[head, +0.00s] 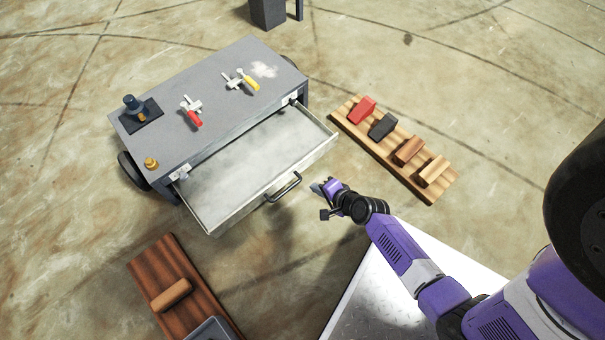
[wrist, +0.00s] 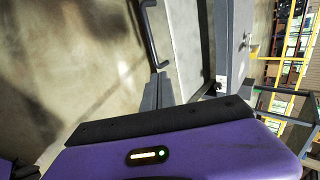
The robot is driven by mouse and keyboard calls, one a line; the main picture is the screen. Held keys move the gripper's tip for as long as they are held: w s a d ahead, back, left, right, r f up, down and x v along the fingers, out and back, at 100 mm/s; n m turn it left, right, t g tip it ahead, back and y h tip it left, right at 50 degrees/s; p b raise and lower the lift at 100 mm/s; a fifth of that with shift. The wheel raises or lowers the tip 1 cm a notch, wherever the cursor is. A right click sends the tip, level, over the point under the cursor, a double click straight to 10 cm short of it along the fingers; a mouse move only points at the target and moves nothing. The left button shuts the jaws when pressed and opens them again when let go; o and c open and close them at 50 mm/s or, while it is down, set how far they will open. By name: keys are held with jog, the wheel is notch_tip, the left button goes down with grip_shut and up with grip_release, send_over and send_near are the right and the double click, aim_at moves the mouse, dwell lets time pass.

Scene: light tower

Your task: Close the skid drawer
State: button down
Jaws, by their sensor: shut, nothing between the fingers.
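The skid drawer (head: 240,175) is pulled well out of the grey skid (head: 215,95) and looks empty inside. Its dark bar handle (head: 284,187) is on the front panel, facing my side. My gripper (head: 318,188) is shut and empty, just right of the handle and in front of the drawer's front panel. In the wrist view the closed fingertips (wrist: 158,85) show close to one end of the handle (wrist: 149,35). I cannot tell whether they touch it. The drawer front (wrist: 185,45) is beyond the handle.
A plank with red, black and brown wedges (head: 388,140) lies on the floor to the right. A brown board with a wooden block (head: 172,293) lies at lower left. Red and yellow clamps (head: 193,112) stand on the skid top. Bare floor lies before the drawer.

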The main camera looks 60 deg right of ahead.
aim_at(291, 172)
jog(key=b+x, duration=0.1)
jog(key=x, duration=0.3)
jog(key=w+r+b+x, duration=0.1)
jog(key=b+x, duration=0.1)
jog(key=x, duration=0.1)
jog(key=b+x, duration=0.2)
jog(key=x, duration=0.2)
jog(key=shift+w+d, duration=0.35)
jog(key=shift+w, duration=0.1)
jog(key=shift+w+d+r, duration=0.1)
jog(key=shift+w, duration=0.3)
jog(key=shift+w, duration=0.1)
